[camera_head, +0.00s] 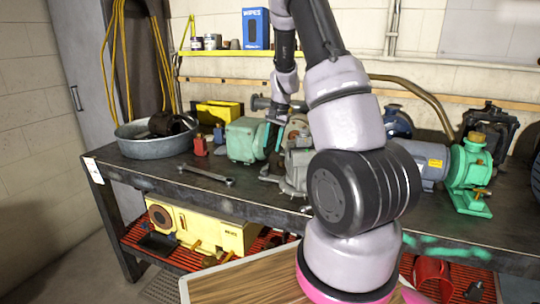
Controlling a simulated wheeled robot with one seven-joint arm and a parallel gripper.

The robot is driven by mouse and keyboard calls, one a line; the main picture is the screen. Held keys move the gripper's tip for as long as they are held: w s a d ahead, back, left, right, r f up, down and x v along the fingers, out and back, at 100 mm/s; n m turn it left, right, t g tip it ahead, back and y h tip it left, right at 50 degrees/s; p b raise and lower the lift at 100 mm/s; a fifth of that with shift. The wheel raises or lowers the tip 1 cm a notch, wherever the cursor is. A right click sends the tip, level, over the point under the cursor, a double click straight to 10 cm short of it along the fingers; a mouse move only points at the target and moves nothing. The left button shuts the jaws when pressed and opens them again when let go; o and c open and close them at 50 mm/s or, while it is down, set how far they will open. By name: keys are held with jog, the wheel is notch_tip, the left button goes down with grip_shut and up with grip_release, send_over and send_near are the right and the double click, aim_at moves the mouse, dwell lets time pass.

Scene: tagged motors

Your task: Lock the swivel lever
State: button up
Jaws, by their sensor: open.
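A grey bench vise (297,172) stands on the workbench (130,168) near its front edge, partly hidden behind my arm. A small bar (269,178) sticks out low on its left side; I cannot tell whether this is the swivel lever or whether it is locked. My gripper (273,138) points down just left of and above the vise, in front of a green motor (246,139). It is open and small in view. I cannot tell whether its fingers touch anything.
A wrench (207,174) lies left of the vise. A metal basin (155,142), red items (200,146) and a yellow box (218,112) stand farther left. A blue-grey motor (428,160) and green pump (469,170) stand right.

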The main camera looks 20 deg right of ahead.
jog(key=shift+s+d+r, duration=0.1)
jog(key=shift+s+r, duration=0.05)
jog(key=shift+r, duration=0.55)
jog(key=shift+s+d+r, duration=0.1)
jog(key=shift+r, duration=0.55)
